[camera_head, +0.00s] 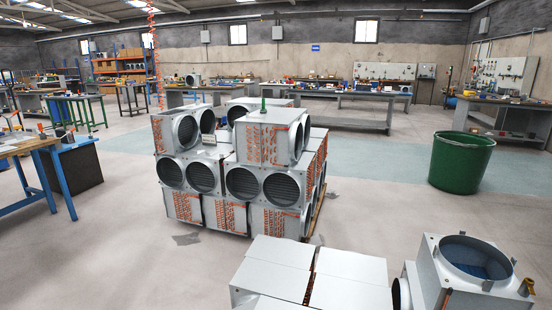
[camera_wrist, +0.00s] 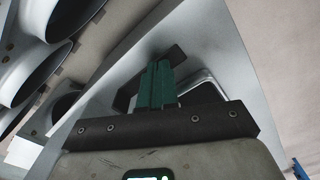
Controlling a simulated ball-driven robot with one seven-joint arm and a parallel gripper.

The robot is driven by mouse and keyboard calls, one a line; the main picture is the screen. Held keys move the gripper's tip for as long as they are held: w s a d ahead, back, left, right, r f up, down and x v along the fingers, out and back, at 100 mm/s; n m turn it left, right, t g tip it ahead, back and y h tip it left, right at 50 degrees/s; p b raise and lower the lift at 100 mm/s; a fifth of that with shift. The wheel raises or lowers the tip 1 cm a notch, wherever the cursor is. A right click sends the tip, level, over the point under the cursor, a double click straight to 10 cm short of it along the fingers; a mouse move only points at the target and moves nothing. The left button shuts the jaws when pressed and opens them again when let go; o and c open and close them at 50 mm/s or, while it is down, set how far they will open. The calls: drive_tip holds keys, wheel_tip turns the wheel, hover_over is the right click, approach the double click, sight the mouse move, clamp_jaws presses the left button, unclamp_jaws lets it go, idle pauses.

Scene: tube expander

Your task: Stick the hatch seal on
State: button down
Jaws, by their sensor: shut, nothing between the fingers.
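My gripper (camera_wrist: 157,68) shows in the wrist view, with its green fingers shut together and nothing seen between them. Its fingertips are close in front of a grey metal panel (camera_wrist: 240,60); I cannot tell whether they touch it. No seal is clearly seen in the head view, and my gripper cannot be made out there.
Stacked metal duct boxes (camera_head: 205,175) with round openings stand mid-floor, a small green object (camera_head: 263,104) on top. More grey boxes (camera_head: 345,280) and a box with a round top opening (camera_head: 472,258) are in front. A green bin (camera_head: 460,163) stands right.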

idle(0.3)
wheel_tip(320, 180, up, 6)
drive_tip(key=p, duration=0.6)
idle(0.4)
drive_tip(key=shift+s+r, duration=0.15)
drive_tip(key=shift+s, duration=0.1)
drive_tip(key=s+d+r+m, duration=0.4)
drive_tip(key=s+r, duration=0.4)
drive_tip(key=s+d+r+m+t, duration=0.1)
drive_tip(key=s+d+r+m, duration=0.3)
drive_tip(key=s+r, duration=0.4)
drive_tip(key=shift+r+m, duration=0.15)
drive_tip(key=shift+m, duration=0.25)
